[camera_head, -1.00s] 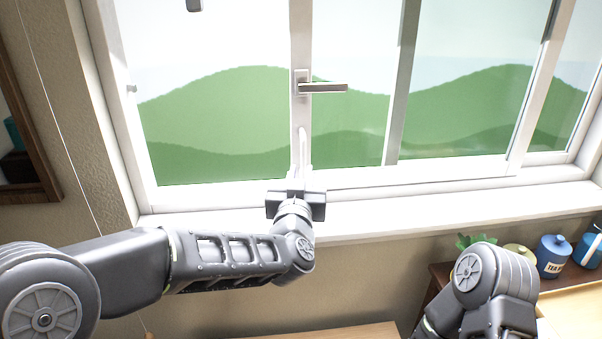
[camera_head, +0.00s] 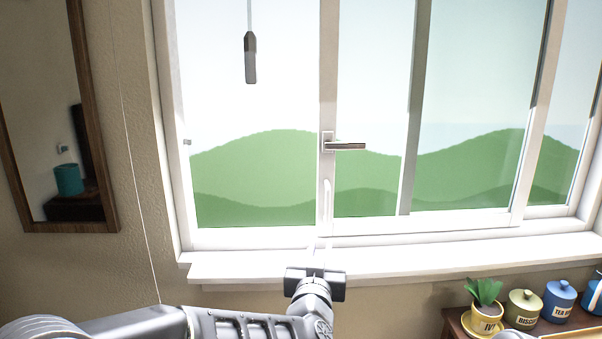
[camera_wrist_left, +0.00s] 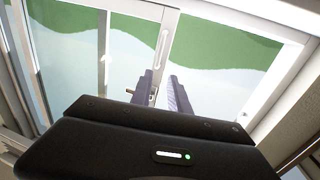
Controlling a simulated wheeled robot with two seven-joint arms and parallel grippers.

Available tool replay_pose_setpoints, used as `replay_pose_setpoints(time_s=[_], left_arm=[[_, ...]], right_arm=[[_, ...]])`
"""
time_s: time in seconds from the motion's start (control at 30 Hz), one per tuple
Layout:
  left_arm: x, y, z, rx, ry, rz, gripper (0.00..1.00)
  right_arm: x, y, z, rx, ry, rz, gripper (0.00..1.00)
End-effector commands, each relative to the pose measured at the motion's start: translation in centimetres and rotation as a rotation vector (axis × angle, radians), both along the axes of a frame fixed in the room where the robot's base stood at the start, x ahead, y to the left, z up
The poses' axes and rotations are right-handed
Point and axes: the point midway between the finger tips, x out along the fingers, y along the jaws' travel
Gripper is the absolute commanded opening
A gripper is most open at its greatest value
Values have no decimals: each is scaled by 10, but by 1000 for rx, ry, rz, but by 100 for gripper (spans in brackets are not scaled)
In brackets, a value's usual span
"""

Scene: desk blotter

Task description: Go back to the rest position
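My left gripper (camera_head: 320,246) points toward the window in the head view, just above the sill and below a white vertical pull handle (camera_head: 327,202) on the sash frame. In the left wrist view its two dark fingers (camera_wrist_left: 160,78) stand apart with a gap between them and hold nothing. The pull handle shows beyond the fingertips in that view (camera_wrist_left: 163,48). I cannot tell the exact distance between them. My right gripper is not in view; only a small part of my right arm shows at the bottom edge.
The window has a lever handle (camera_head: 345,146) lying horizontal. The white sill (camera_head: 400,262) runs beneath. A potted plant (camera_head: 484,308), a green canister (camera_head: 524,308) and a blue canister (camera_head: 558,301) stand at the lower right. A framed mirror (camera_head: 112,120) hangs left.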

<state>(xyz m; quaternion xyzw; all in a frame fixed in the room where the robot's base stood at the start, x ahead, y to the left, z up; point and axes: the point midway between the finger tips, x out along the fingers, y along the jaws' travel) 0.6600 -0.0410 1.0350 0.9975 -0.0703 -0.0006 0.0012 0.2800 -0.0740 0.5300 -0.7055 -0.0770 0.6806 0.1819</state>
Motion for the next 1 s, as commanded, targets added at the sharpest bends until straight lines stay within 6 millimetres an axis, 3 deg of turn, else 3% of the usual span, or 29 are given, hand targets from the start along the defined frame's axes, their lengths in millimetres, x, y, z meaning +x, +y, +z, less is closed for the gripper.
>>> replay_pose_setpoints(time_s=[0.13,0.27,0.47,0.63,0.77,0.87,1.0], left_arm=[[-3,-10,-8,-79,39,-41,22],[-12,-24,-27,-114,95,-102,22],[-30,-40,-78,-135,217,-182,22],[-52,-39,-144,-143,376,-229,22],[-82,-25,-215,-147,559,-246,22],[-121,-5,-281,-153,743,-245,22],[-196,32,-364,-170,1022,-215,22]], right_arm=[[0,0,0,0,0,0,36],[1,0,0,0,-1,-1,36],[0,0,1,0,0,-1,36],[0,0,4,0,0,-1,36],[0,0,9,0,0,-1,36],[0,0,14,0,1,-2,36],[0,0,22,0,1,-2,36]])
